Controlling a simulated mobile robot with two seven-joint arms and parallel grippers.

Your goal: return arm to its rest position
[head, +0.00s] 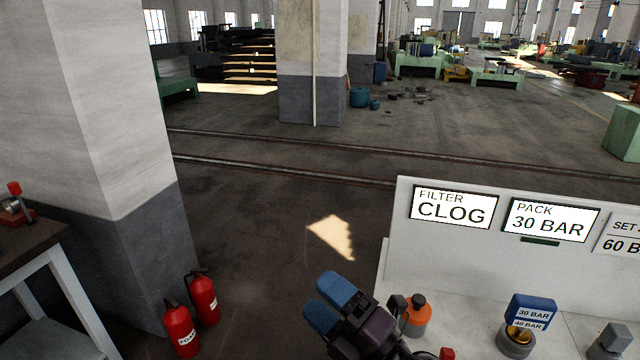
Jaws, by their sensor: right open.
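My right gripper (329,304) shows at the bottom centre of the head view, with two blue fingertips and a dark body. Its fingers point up and left, away from the white bench. It is open, with a gap between the fingertips and nothing seen between them. It is just left of an orange and grey fitting (416,316) on the bench; I cannot tell if they touch. Most of my right arm is out of frame. My left gripper is not in view.
The white panel (397,240) has "FILTER CLOG" and "PACK 30 BAR" signs. A blue-capped gauge (530,310) and a red knob (447,353) are by the bench front. Two red extinguishers (181,330) stand by the pillar (130,150).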

